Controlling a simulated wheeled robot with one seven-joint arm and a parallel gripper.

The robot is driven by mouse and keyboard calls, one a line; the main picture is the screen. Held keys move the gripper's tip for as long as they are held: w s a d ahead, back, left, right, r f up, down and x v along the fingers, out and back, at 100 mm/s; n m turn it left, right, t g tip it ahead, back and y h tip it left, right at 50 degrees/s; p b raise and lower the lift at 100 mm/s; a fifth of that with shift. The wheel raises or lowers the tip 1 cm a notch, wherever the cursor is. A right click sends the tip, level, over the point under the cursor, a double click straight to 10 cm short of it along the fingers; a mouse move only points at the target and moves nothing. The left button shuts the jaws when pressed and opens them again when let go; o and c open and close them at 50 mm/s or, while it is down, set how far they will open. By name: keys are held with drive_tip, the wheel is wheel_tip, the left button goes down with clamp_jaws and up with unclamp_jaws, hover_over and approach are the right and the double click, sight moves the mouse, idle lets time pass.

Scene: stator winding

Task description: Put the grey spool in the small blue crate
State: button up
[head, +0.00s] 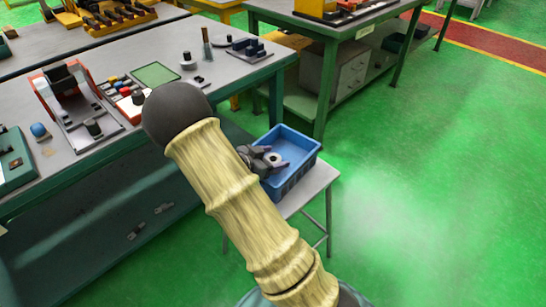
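The small blue crate (308,146) stands on a small light-topped stand to the right of the workbench. My gripper (272,158) is at the crate's left side, over its near-left part. A small grey spool (274,159) with a dark hole shows between the fingers, which appear shut on it. My pale arm hides part of the gripper and the crate's left end. The visible crate floor looks empty.
The stand (318,183) has little free top around the crate. The grey workbench (185,105) on the left carries a red-framed fixture (70,95), a green mat (155,74) and several small parts. Another bench (335,30) stands behind. Green floor is clear on the right.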

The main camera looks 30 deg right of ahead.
drive_tip(key=shift+s+a+f, duration=0.15)
drive_tip(key=shift+s+f, duration=0.2)
drive_tip(key=shift+f, duration=0.3)
drive_tip(key=shift+r, duration=0.25)
drive_tip(key=shift+w+a+r, duration=0.1)
drive_tip(key=shift+a+r, duration=0.15)
drive_tip(key=shift+r, duration=0.1)
drive_tip(key=p+v, duration=0.3)
drive_tip(key=v, duration=0.8)
drive_tip(key=shift+r, duration=0.45)
drive_tip(key=shift+w+a, duration=0.1)
drive_tip(key=shift+w, duration=0.05)
